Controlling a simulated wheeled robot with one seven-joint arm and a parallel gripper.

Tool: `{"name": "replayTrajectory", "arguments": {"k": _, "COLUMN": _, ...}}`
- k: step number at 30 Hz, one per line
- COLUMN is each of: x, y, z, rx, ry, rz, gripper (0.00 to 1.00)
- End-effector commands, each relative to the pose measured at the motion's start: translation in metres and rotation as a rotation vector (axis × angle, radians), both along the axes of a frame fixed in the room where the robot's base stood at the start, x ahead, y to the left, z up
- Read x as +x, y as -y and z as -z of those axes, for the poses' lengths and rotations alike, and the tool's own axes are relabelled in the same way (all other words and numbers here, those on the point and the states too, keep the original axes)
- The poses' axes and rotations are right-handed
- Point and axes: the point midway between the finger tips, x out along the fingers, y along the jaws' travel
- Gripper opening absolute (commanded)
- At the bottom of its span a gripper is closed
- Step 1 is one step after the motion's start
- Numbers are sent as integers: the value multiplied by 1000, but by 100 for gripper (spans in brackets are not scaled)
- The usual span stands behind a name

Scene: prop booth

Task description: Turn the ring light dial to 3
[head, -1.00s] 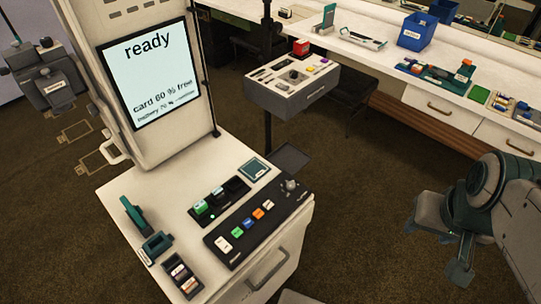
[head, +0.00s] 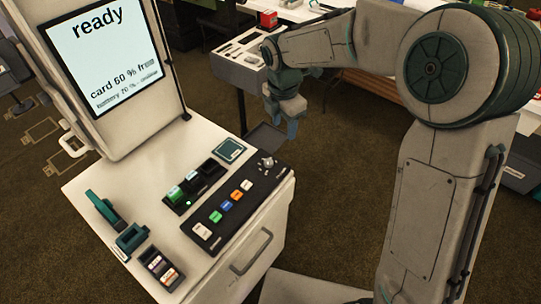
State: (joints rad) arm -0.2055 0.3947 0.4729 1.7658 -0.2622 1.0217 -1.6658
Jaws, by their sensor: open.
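The ring light dial is probably the grey knob (head: 266,162) at the far right end of the black control panel (head: 258,190) on the white booth counter. Its pointer and numbers are too small to read. My gripper (head: 292,128) hangs from my arm beyond the counter's right far edge, a little above and right of the knob in the picture. It is apart from the knob, open and empty, pointing down.
The panel also carries white, green, blue and orange buttons (head: 226,206). Beside it are a black card holder (head: 193,188), a teal square pad (head: 229,150), a teal stand (head: 130,238) and a small dark tray (head: 161,268). The screen (head: 104,62) reads "ready".

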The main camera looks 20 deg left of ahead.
Motion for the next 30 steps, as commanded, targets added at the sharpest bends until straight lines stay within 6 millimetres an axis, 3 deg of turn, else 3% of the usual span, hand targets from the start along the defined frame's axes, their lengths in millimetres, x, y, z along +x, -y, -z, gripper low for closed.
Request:
{"name": "replayTrajectory", "arguments": {"k": 3, "x": 5, "y": -27, "z": 19, "rx": 13, "ry": -29, "rz": -176, "gripper": 48}}
{"name": "replayTrajectory", "arguments": {"k": 8, "x": 7, "y": -43, "z": 29, "rx": 23, "ry": -43, "rz": -289, "gripper": 48}}
{"name": "replayTrajectory", "arguments": {"k": 14, "x": 7, "y": -43, "z": 51, "rx": 22, "ry": -48, "rz": -304, "gripper": 48}}
{"name": "replayTrajectory", "arguments": {"k": 24, "x": 6, "y": -43, "z": 123, "rx": 21, "ry": -48, "rz": -302, "gripper": 48}}
{"name": "replayTrajectory", "arguments": {"k": 30, "x": 6, "y": -43, "z": 153, "rx": 22, "ry": -46, "rz": -302, "gripper": 48}}
